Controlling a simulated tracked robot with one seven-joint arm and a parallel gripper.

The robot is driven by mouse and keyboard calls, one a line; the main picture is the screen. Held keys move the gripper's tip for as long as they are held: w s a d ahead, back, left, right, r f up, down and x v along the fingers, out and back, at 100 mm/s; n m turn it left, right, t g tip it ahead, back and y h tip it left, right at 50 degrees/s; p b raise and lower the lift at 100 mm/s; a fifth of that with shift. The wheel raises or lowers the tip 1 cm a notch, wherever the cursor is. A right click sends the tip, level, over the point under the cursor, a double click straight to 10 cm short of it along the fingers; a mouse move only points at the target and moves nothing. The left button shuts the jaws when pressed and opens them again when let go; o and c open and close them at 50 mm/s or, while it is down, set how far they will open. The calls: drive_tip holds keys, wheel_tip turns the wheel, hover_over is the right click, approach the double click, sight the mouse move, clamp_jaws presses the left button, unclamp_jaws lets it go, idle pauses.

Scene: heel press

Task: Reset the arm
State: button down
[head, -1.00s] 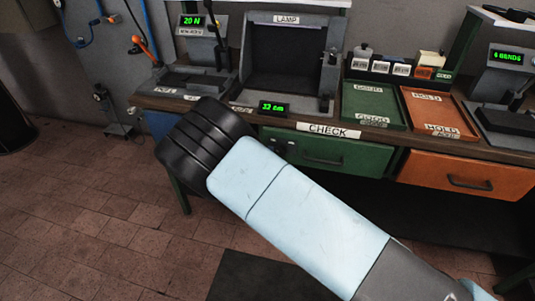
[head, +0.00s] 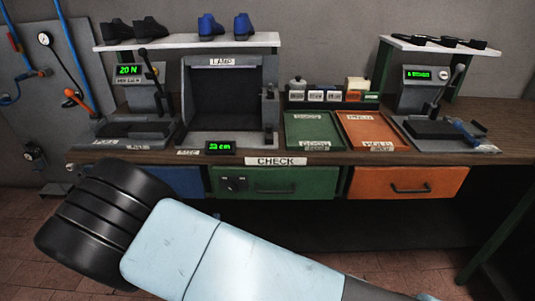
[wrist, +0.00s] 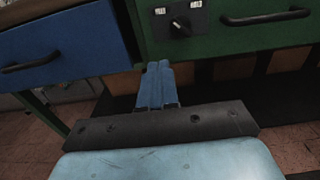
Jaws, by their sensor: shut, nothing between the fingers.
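My gripper (wrist: 157,86) shows in the wrist view as two blue fingers lying together, shut and empty. It is in front of the bench drawers, below the green drawer front (wrist: 225,28) and right of the blue drawer (wrist: 62,50). In the head view my arm, light blue with a black ribbed joint, crosses the lower left and middle. My gripper cannot be made out there.
The bench (head: 330,157) carries a lamp box (head: 226,98), a green tray (head: 313,131), an orange tray (head: 368,130) and a press at each end, left (head: 140,100) and right (head: 435,110). Blue shoes (head: 210,26) stand on a shelf (head: 185,43).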

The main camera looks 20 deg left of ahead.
drive_tip(key=w+d+r+m+g+h, duration=0.3)
drive_tip(key=w+d+r+m+h, duration=0.5)
drive_tip(key=d, duration=0.4)
drive_tip(key=w+d+r+m+g+h, duration=0.2)
drive_tip(key=w+d+r+m+h, duration=0.35)
drive_tip(key=d+r+m, duration=0.45)
drive_tip(key=d+r+m+g, duration=0.3)
drive_tip(key=d+r+g, duration=0.25)
drive_tip(key=d, duration=0.75)
drive_tip(key=s+d+r+m+g+y, duration=0.2)
drive_tip(key=s+d+r+m, duration=0.25)
drive_tip(key=d, duration=0.45)
drive_tip(key=s+d+r+m+g+y, duration=0.1)
drive_tip(key=s+d+r+m+g, duration=0.1)
drive_tip(key=s+d+r+m, duration=0.45)
drive_tip(key=s+d+r+m+t+y, duration=0.2)
drive_tip(key=s+d+r+m+y, duration=0.3)
drive_tip(key=s, duration=0.5)
drive_tip(key=shift+s+d+r+m+t, duration=0.35)
drive_tip(key=shift+d+r+m, duration=0.3)
drive_tip(key=shift+r+m, duration=0.5)
drive_tip(key=shift+y, duration=0.25)
